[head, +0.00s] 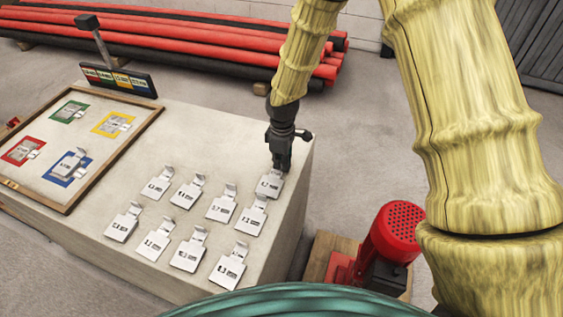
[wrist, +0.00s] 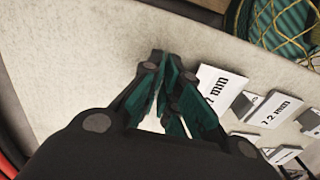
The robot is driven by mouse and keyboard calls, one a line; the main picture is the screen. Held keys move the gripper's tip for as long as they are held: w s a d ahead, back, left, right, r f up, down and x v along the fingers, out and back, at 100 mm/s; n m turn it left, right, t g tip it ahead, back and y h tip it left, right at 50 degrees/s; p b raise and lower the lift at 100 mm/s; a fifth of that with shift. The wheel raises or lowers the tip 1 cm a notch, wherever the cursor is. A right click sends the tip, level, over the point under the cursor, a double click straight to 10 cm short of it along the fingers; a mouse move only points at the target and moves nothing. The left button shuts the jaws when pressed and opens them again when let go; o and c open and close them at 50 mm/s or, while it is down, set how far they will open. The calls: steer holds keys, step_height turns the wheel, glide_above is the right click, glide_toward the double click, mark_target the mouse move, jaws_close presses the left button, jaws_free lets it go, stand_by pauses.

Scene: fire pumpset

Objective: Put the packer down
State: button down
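The packer (head: 268,186) is a small white metal plate with a size marking, at the right end of the concrete bench top in the head view. In the wrist view its plate (wrist: 221,87) shows a partly hidden "7 mm" label just right of my fingers. My gripper (head: 279,165) points down over the packer's tab end. In the wrist view my gripper (wrist: 172,68) has its teal-padded fingers drawn close together at the tab, which they hide. The plate is at or very near the bench surface; I cannot tell any small gap.
Several similar packers (head: 187,256) lie in rows left of my gripper; a 1.2 mm one (wrist: 276,111) is close beside it. A wooden-framed board (head: 128,148) with coloured spots is at left. The bench edge and a red motor (head: 397,229) are to the right.

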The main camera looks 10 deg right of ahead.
steer(key=shift+f, duration=0.15)
steer(key=shift+f, duration=0.15)
steer(key=c, duration=1.6)
jaws_free()
steer(key=shift+c, duration=0.2)
step_height(320, 180, up, 12)
steer(key=b, duration=0.1)
